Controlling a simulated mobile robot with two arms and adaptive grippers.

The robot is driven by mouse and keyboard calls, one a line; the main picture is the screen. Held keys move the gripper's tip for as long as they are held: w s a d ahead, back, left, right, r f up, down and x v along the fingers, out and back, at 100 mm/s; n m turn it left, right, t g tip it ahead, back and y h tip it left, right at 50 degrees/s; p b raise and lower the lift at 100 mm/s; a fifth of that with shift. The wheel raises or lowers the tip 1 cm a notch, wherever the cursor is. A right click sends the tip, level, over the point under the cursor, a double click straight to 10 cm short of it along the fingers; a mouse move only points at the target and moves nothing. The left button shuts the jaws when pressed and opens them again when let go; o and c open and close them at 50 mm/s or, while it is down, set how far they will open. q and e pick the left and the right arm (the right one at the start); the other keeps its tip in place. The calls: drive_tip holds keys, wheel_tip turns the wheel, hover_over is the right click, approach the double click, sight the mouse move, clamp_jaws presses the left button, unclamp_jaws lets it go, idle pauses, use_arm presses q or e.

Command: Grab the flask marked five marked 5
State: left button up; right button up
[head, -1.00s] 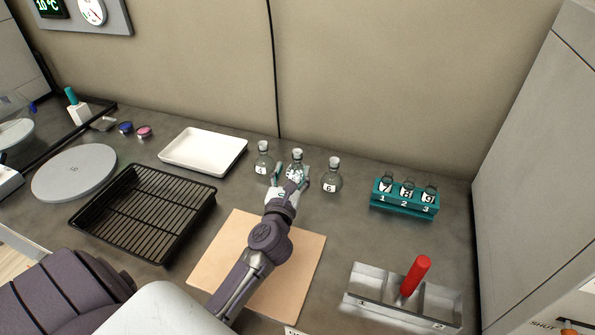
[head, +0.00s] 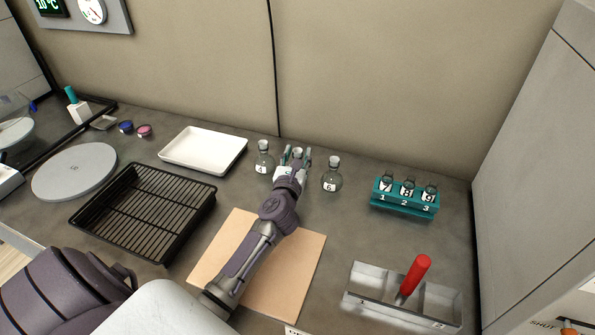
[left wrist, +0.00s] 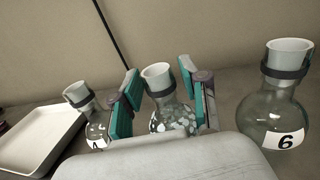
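Three round glass flasks with pale stoppers and dark neck rings stand in a row at the back of the bench. The middle flask (left wrist: 172,118) has speckled contents, and its label is hidden; in the head view mostly its stopper (head: 297,152) shows. The flask labelled 6 (head: 332,176) stands to its right, also in the left wrist view (left wrist: 277,110). Another labelled flask (head: 263,160) stands to its left, also in the left wrist view (left wrist: 92,118). My left gripper (head: 296,158) is open, with its teal-padded fingers (left wrist: 160,95) on either side of the middle flask. My right gripper is out of view.
A white tray (head: 190,163) lies left of the flasks, with a black wire rack (head: 130,222) nearer. A teal rack (head: 404,207) holds small labelled vessels at right. A grey divided tray (head: 365,296) with a red-handled tool (head: 416,275) stands front right. A tan board (head: 302,262) lies under my left arm.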

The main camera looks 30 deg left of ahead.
use_arm(q)
clamp_jaws()
